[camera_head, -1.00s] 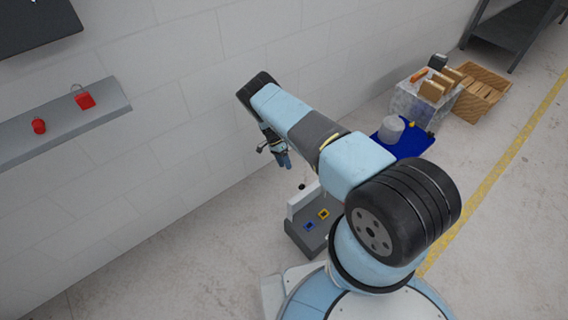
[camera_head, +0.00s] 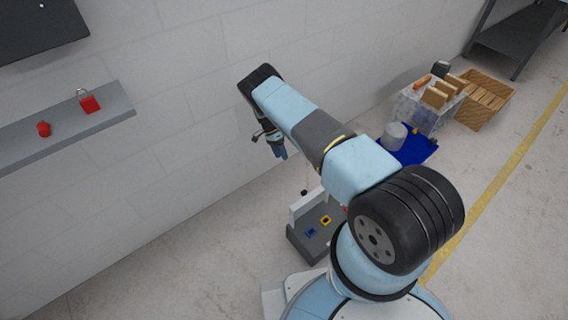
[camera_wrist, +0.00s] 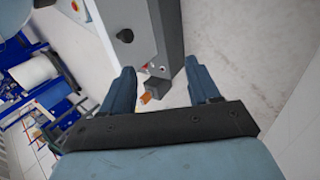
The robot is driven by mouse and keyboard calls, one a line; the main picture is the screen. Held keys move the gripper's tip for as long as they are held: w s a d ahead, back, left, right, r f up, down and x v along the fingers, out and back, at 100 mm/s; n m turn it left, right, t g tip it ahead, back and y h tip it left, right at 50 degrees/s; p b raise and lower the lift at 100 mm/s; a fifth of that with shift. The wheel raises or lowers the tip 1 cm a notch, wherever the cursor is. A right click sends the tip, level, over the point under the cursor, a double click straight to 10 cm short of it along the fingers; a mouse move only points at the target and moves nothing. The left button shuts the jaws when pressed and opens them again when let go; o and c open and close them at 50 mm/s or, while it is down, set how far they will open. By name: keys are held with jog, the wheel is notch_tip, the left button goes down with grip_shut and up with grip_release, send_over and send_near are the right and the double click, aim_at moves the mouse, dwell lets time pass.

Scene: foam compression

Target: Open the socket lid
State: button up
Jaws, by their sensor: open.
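A grey box (camera_head: 299,247) with a white upright panel stands low beside my base in the head view. A blue-framed socket (camera_head: 311,232) and a yellow-framed socket (camera_head: 326,220) are on its top. I cannot tell whether either has a shut lid. My gripper (camera_head: 281,153) is above and beyond the box, near the wall. In the wrist view my gripper (camera_wrist: 159,66) is open, with nothing held. A grey housing (camera_wrist: 172,35) with a black knob (camera_wrist: 125,36) lies beyond the fingers. A small dark block (camera_wrist: 158,87) and an orange piece (camera_wrist: 146,98) show between the fingers.
A grey wall shelf (camera_head: 60,130) at left holds a red padlock (camera_head: 90,104) and a red round item (camera_head: 43,129). Floor at lower left is clear.

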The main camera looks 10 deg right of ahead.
jog(key=shift+v, duration=2.7)
jog(key=shift+w, duration=0.1)
jog(key=w+d+r+t+y, duration=0.1)
jog(key=w+r, duration=0.3)
jog(key=r, duration=1.1)
jog(key=s+d+r+n+t+y, duration=0.1)
jog(key=s+d+r, duration=0.1)
jog(key=r, duration=1)
jog(key=s+d+r+n+t+y, duration=0.1)
jog(key=s+r+n+t, duration=0.15)
jog(key=r, duration=0.95)
jog(key=s+d+r+n, duration=0.1)
jog(key=s+d+r, duration=0.1)
jog(key=r, duration=1)
jog(key=s+d+r+n+t+y, duration=0.1)
jog(key=s+r+n+t, duration=0.1)
jog(key=s+r, duration=0.75)
jog(key=s+d+r+n+t, duration=0.2)
jog(key=s+r, duration=0.7)
jog(key=s, duration=0.2)
jog(key=s+n+t, duration=0.3)
jog(key=s+n, duration=0.1)
jog(key=s, duration=1.8)
jog(key=shift+s+d+r+h, duration=0.25)
jog(key=shift+s+h, duration=0.1)
jog(key=shift+h, duration=0.05)
